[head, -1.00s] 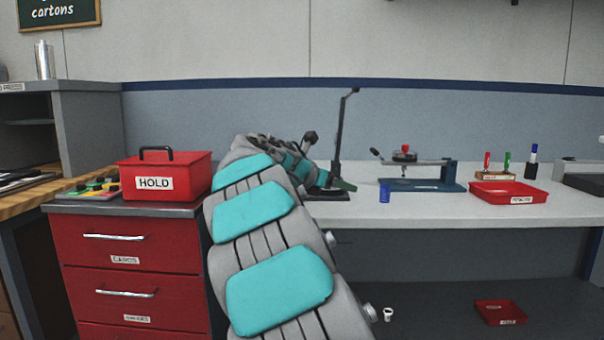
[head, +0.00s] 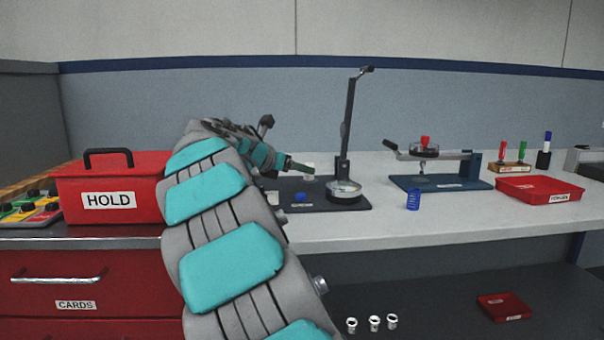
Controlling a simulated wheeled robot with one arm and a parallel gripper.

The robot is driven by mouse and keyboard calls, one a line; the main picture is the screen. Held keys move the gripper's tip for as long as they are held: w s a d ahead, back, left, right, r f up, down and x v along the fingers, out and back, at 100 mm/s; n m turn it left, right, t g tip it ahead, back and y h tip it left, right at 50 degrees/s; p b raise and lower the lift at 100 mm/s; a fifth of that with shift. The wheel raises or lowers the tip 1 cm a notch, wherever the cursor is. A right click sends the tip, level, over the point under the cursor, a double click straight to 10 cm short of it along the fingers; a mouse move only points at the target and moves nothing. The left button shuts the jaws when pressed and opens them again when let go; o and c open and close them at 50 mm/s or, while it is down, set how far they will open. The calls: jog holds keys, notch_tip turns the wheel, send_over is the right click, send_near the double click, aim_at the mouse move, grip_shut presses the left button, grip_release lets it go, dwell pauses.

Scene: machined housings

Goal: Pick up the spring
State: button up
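A blue, coil-like upright cylinder that looks like the spring (head: 413,200) stands on the white bench top, between the black-based stand and the blue fixture. My gripper (head: 308,169) is at the end of my arm, above the black base and to the left of the spring, clear of it. Its fingers are small and seen from behind, so I cannot tell whether they are open or shut.
A black-based stand (head: 348,130) with a tall post holds a round metal dish (head: 344,189) and a small blue piece (head: 300,197). A blue fixture (head: 450,182), marker rack (head: 508,167) and red tray (head: 540,190) lie right. A red HOLD box (head: 110,185) is left.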

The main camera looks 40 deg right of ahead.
jog(key=x, duration=0.6)
jog(key=shift+w+d+f, duration=0.2)
jog(key=shift+f, duration=0.05)
jog(key=shift+c, duration=0.4)
grip_shut()
